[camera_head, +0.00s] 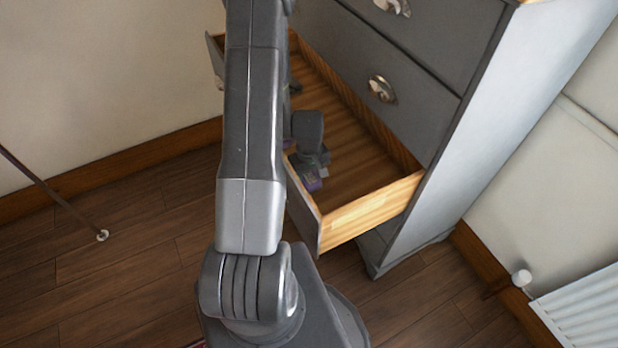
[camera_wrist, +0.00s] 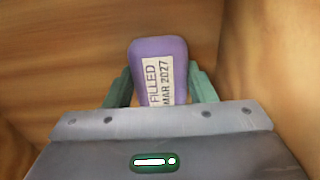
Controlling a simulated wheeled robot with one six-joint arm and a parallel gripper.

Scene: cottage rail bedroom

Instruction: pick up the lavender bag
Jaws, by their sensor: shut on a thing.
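The lavender bag (camera_wrist: 174,52) is a small purple, rounded block with a white label reading "FILLED MAR 2027". In the wrist view it stands between the two green fingers of my gripper (camera_wrist: 161,88), which are shut on it. In the head view my gripper (camera_head: 309,168) reaches down inside the open drawer (camera_head: 368,212).
The drawer's wooden walls surround my gripper closely. The grey dresser (camera_head: 428,112) rises behind it, with closed drawers and cup handles (camera_head: 382,89) above. A white radiator (camera_head: 585,308) stands at the lower right. The wooden floor (camera_head: 130,262) to the left is mostly clear.

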